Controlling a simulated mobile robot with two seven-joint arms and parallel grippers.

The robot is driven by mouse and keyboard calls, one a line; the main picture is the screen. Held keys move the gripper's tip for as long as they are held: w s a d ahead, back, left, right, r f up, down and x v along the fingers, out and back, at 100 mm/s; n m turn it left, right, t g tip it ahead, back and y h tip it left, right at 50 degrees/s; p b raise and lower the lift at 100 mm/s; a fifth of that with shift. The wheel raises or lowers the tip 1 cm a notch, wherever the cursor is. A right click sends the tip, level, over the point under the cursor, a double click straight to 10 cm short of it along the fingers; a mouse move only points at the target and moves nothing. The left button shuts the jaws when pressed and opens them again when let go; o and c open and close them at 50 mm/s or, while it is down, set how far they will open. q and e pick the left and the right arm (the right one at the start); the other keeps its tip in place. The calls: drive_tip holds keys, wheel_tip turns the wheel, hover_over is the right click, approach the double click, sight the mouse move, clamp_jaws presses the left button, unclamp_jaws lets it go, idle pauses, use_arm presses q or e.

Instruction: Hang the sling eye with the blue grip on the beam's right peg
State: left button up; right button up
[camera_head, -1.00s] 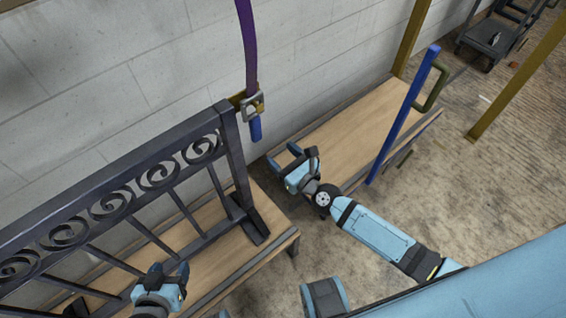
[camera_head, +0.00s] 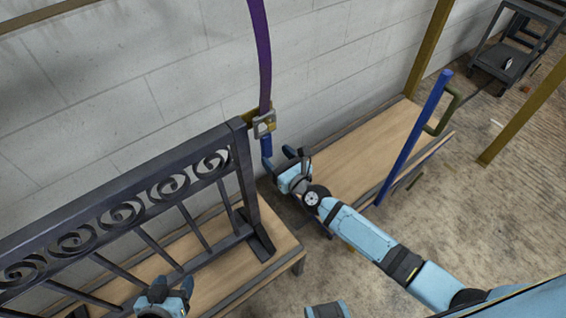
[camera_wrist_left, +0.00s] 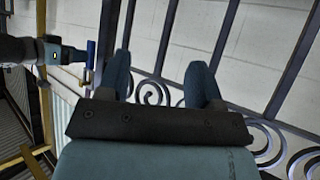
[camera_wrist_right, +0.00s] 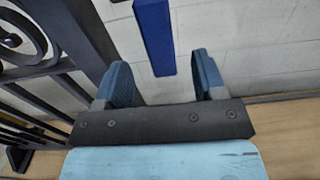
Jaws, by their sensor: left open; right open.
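The purple sling (camera_head: 260,50) hangs down by the wall. At its lower end are a metal eye fitting (camera_head: 264,124) and a blue grip (camera_head: 266,146), beside the top corner of the dark gate. My right gripper (camera_head: 280,160) is open, just below and right of the blue grip. In the right wrist view the blue grip (camera_wrist_right: 154,38) hangs between and beyond the open fingers, not clasped. My left gripper (camera_head: 172,288) is open and empty in front of the gate; its fingers show in the left wrist view (camera_wrist_left: 160,80). The beam's right peg cannot be made out.
The dark scroll gate (camera_head: 240,170) stands on a wooden bench (camera_head: 220,262) at left. A second wooden bench (camera_head: 375,150) lies to the right, with a blue post (camera_head: 412,140) before it. A dark cart (camera_head: 510,62) is at the far right. A white block wall (camera_head: 180,100) closes the back.

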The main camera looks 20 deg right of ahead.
sight(268, 145)
drive_tip(key=shift+b+x, duration=0.3)
drive_tip(key=shift+x, duration=0.8)
drive_tip(key=shift+b+x, duration=0.3)
drive_tip(key=shift+x, duration=0.75)
use_arm(q)
drive_tip(key=shift+w+f, duration=0.1)
drive_tip(key=shift+f, duration=0.1)
use_arm(e)
drive_tip(key=shift+w+a, duration=0.1)
drive_tip(key=shift+w, duration=0.1)
drive_tip(key=shift+c, duration=0.5)
use_arm(q)
drive_tip(key=shift+f, duration=0.2)
use_arm(e)
drive_tip(key=c, duration=1)
use_arm(q)
drive_tip(key=shift+d+r, duration=0.1)
drive_tip(key=shift+r, duration=0.05)
use_arm(e)
drive_tip(key=shift+r, duration=0.15)
use_arm(q)
drive_tip(key=shift+r+p, duration=0.6)
drive_tip(key=shift+r, duration=0.15)
use_arm(e)
drive_tip(key=shift+r, duration=0.7)
drive_tip(key=shift+s, duration=0.1)
